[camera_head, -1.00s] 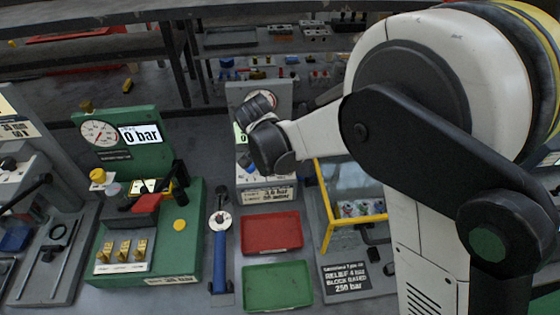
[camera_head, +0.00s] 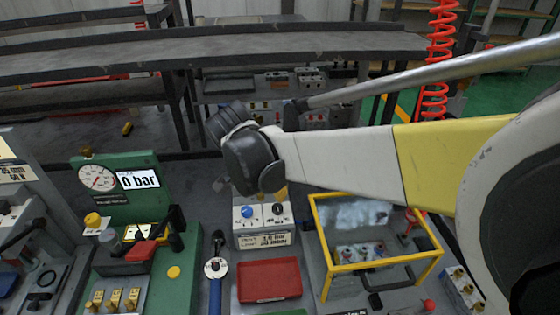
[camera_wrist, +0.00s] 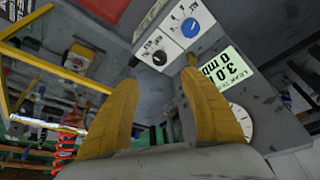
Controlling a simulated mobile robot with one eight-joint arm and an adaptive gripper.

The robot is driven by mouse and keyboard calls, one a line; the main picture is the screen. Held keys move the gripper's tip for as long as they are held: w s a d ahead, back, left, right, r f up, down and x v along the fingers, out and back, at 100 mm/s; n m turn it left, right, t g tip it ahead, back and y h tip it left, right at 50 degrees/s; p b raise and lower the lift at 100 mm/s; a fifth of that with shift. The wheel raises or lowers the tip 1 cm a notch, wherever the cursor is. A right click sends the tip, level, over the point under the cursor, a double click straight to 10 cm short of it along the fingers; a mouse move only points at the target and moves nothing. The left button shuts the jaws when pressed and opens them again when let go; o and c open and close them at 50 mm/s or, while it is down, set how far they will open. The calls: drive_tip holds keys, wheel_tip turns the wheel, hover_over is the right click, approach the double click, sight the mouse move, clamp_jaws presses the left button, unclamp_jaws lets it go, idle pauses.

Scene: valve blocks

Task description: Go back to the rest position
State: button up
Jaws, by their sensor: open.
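My gripper shows in the wrist view as two yellow fingers (camera_wrist: 160,115), spread apart with nothing between them. In the head view my arm reaches in from the right, and its dark wrist (camera_head: 250,160) hangs above the grey control box; the fingertips are mostly hidden there. The grey control box (camera_head: 265,240) has a blue knob and a black knob, and these also show in the wrist view beside a pale display (camera_wrist: 222,68).
A green test stand (camera_head: 125,200) with a gauge reading 0 bar stands at left. A red tray (camera_head: 268,281) lies in front of the control box. A yellow-framed clear enclosure (camera_head: 375,268) stands to the right, under my arm. A blue-handled tool (camera_head: 215,285) lies between.

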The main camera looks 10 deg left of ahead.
drive_tip(key=s+d+r+n, duration=0.15)
drive_tip(key=d+r, duration=0.25)
drive_tip(key=d, duration=0.7)
drive_tip(key=s+d+n+t+y, duration=0.1)
drive_tip(key=s+d+n+t, duration=0.2)
drive_tip(key=s+d, duration=1.1)
drive_tip(key=d, duration=0.4)
drive_tip(key=shift+r+y, duration=0.25)
drive_tip(key=shift+y, duration=0.15)
idle(1.8)
